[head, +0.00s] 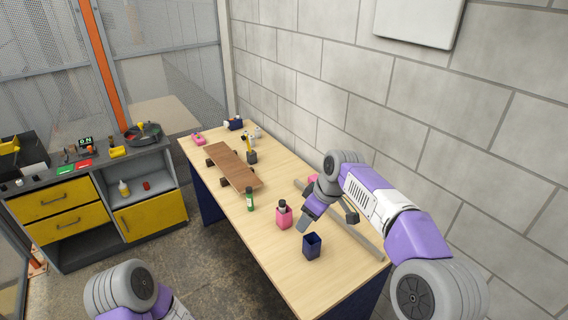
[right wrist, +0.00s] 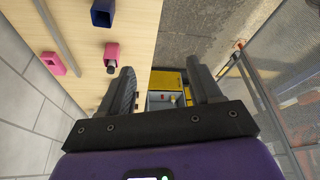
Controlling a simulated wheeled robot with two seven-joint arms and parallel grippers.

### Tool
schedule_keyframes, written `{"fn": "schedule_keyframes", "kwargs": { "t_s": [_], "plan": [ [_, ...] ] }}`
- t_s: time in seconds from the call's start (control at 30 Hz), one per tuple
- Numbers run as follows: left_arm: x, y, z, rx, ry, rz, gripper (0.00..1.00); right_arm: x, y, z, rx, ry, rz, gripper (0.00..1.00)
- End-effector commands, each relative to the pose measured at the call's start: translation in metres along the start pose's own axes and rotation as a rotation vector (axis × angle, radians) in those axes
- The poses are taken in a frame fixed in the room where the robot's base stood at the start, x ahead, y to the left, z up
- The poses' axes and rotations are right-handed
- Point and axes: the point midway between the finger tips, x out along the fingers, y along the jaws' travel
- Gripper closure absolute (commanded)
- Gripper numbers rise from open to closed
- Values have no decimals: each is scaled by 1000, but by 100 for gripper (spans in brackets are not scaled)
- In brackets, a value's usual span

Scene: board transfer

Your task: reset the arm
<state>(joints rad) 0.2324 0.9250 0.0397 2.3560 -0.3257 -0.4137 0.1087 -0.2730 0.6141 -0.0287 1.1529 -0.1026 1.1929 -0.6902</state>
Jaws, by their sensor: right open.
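My right gripper (head: 303,226) is over the table's near part, just right of a pink cup (head: 284,217) and above a dark blue cup (head: 312,246). In the right wrist view its two dark fingers (right wrist: 166,88) are spread, with nothing between them but the distant cabinet. The pink cup (right wrist: 112,54) with a dark-topped item in it and the blue cup (right wrist: 102,13) lie left of the fingers there. My left arm shows only in part at the bottom left of the head view; its gripper is out of frame.
The wooden table (head: 330,285) runs along a block wall. A grey bar (head: 365,238) lies by the wall edge. A cabinet (head: 150,215) with yellow fronts stands left, across open floor.

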Motion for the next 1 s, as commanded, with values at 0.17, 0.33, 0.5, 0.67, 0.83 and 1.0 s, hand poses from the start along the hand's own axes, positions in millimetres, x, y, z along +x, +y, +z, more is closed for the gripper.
{"fn": "schedule_keyframes", "kwargs": {
  "t_s": [0.17,0.33,0.5,0.67,0.83,1.0],
  "plan": [
    [-10,-11,82,-183,-199,-102,4,0,0,0,0,1,0,36],
    [-14,-14,95,-221,-232,-126,4,68,1,28,115,-21,-30,36],
    [-14,-14,95,-220,-231,-125,4,155,-12,78,299,-36,-63,36],
    [-14,-14,94,-220,-230,-125,4,236,-50,147,525,-59,-99,36],
    [-14,-14,94,-220,-229,-125,4,291,-113,226,785,-87,-126,36],
    [-14,-14,94,-220,-229,-125,4,308,-175,285,1002,-115,-138,36]
  ]
}}
